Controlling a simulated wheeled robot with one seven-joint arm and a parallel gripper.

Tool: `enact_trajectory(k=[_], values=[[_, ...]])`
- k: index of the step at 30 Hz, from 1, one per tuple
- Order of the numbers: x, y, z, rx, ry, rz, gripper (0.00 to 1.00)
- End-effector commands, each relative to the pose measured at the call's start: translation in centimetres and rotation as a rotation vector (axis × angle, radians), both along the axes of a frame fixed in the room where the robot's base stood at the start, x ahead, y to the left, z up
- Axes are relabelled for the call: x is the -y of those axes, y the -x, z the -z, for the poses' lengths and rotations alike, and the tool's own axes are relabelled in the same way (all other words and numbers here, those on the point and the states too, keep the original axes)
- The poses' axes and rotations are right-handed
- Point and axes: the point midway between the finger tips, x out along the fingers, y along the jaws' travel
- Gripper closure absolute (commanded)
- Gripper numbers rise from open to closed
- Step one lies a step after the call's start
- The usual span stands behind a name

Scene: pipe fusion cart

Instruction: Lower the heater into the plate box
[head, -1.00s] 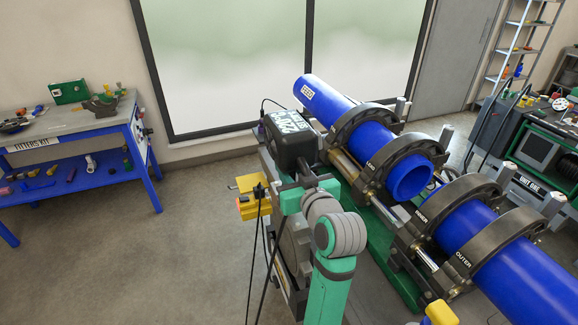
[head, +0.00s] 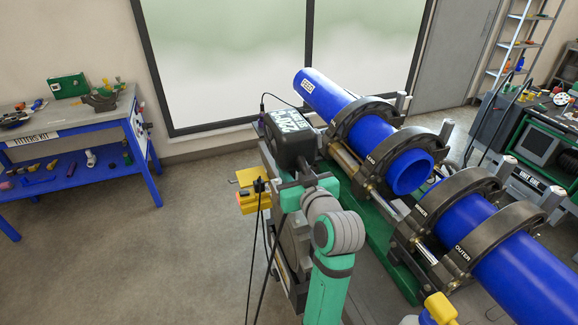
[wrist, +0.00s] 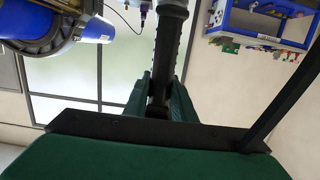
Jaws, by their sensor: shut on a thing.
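The heater (head: 289,138) is a black, box-shaped body with white lettering on top, at the left end of the cart. My gripper (head: 303,187) is shut on its dark handle, just in front of the body. In the wrist view, the handle (wrist: 168,50) runs up between the green jaws of my gripper (wrist: 159,100). A grey, box-like housing (head: 294,262), which seems to be the plate box, stands below, partly behind my arm. Its opening and the heater's lower edge are hidden, so I cannot tell how far the heater is inside.
Blue pipes (head: 412,172) lie in dark clamps right of the heater. A yellow block (head: 250,202) sits left of my gripper, with black cables hanging down. A blue workbench (head: 140,135) stands at the far left. The floor between is clear.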

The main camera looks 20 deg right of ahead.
Motion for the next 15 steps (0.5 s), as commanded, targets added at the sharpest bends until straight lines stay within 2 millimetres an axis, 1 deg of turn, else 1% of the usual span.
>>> enact_trajectory(k=[1,8,15], values=[[-0.04,0.12,-1.07,0.024,0.005,0.001,1.0],[-0.04,0.12,-1.04,0.024,0.005,0.001,1.0],[-0.05,0.11,-0.52,0.023,0.005,0.0,1.0]])
